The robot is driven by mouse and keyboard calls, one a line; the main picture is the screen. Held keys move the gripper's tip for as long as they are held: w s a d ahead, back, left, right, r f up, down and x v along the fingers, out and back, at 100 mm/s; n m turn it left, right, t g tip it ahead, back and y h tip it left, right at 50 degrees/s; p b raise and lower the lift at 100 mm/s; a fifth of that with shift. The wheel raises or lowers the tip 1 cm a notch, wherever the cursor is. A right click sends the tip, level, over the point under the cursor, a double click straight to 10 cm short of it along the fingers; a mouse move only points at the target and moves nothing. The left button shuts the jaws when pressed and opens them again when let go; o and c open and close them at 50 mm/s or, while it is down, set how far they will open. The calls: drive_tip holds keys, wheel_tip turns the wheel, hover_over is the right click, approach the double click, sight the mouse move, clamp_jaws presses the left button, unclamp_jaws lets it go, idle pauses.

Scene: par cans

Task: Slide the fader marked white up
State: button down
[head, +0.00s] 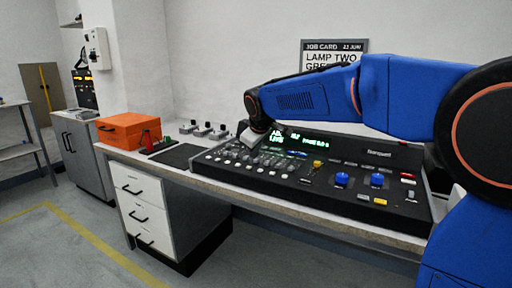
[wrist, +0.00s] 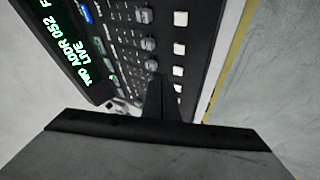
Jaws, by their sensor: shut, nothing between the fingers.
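The black lighting console (head: 330,182) lies on the bench in the head view, with rows of pale fader knobs and buttons (head: 262,160) on its left half. My gripper (head: 250,137) is over the console's left part, near its green-lit display (head: 300,138). In the wrist view my gripper (wrist: 162,85) has its dark fingers together, pointing at the rows of grey knobs (wrist: 147,44) and white buttons (wrist: 179,48). I cannot tell whether the fingertips touch a knob. The display (wrist: 75,45) reads "ADDR 052" and "LIVE". The fader marked white cannot be picked out; its label is too small to read.
An orange case (head: 120,131) and several small grey fixtures (head: 203,130) stand on the bench left of the console. A job card (head: 333,56) hangs on the wall behind my arm.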

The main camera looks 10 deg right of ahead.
drive_tip(key=shift+x, duration=2.1)
drive_tip(key=w+d, duration=0.1)
drive_tip(key=w, duration=0.1)
drive_tip(key=w+d, duration=0.4)
drive_tip(key=w, duration=0.1)
drive_tip(key=shift+d, duration=0.25)
drive_tip(key=v, duration=1)
drive_tip(key=shift+s, duration=0.1)
